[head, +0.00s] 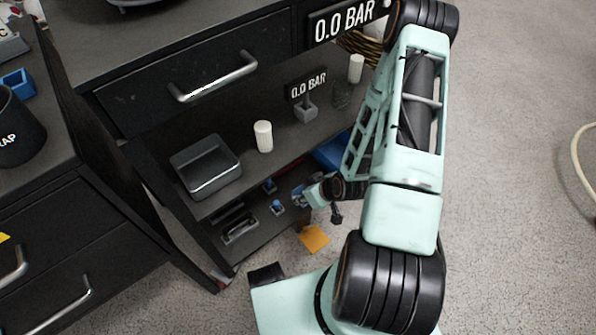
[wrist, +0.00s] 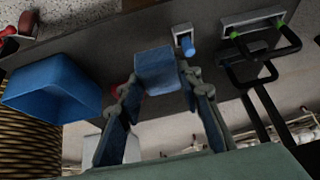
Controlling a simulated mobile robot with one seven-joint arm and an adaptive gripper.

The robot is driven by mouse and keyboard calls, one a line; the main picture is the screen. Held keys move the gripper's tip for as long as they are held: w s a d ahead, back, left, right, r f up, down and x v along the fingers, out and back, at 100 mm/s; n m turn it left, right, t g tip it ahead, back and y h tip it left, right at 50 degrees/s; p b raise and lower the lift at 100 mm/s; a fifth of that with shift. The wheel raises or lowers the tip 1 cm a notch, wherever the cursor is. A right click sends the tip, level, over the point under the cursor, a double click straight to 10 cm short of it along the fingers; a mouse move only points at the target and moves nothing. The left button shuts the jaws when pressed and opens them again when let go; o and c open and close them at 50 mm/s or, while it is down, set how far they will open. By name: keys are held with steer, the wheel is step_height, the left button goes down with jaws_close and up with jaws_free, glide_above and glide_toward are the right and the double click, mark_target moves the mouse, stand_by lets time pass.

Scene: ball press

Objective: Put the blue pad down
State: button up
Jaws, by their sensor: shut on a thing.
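The blue pad (wrist: 157,70) is a small block between the fingertips of my gripper (wrist: 153,88) in the wrist view. My gripper is shut on it. Behind it is the dark shelf surface (wrist: 118,37); I cannot tell whether the pad touches it. In the head view my gripper (head: 301,197) is low at the front of the dark shelf unit, by its lower shelf (head: 254,237). The pad is too small there to make out clearly.
A blue bin (wrist: 52,88) stands left of the pad in the wrist view, near a wicker basket (wrist: 24,142). A blue peg (wrist: 187,45) and a black-handled tool (wrist: 262,68) are to its right. A grey bin (head: 207,168) and a white cylinder (head: 263,136) stand on the shelf above.

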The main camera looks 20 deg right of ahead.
steer(key=w+d+f+b, duration=0.1)
steer(key=w+d+f, duration=0.1)
steer(key=w+f, duration=0.1)
steer(key=w+d+f+b, duration=0.2)
steer(key=w+f, duration=0.1)
steer(key=w, duration=0.1)
steer(key=w+d+f+b, duration=0.2)
steer(key=w+d, duration=0.1)
steer(key=shift+w+f, duration=0.25)
steer(key=shift+f, duration=0.15)
steer(key=shift+w+d+f, duration=0.1)
steer(key=shift+d+f, duration=0.05)
steer(key=shift+f, duration=0.05)
steer(key=f, duration=0.1)
steer(key=f+b, duration=0.1)
steer(key=f, duration=0.1)
steer(key=shift+w+d+f, duration=0.1)
steer(key=shift+w+f, duration=0.1)
steer(key=shift+f, duration=0.1)
steer(key=o, duration=1)
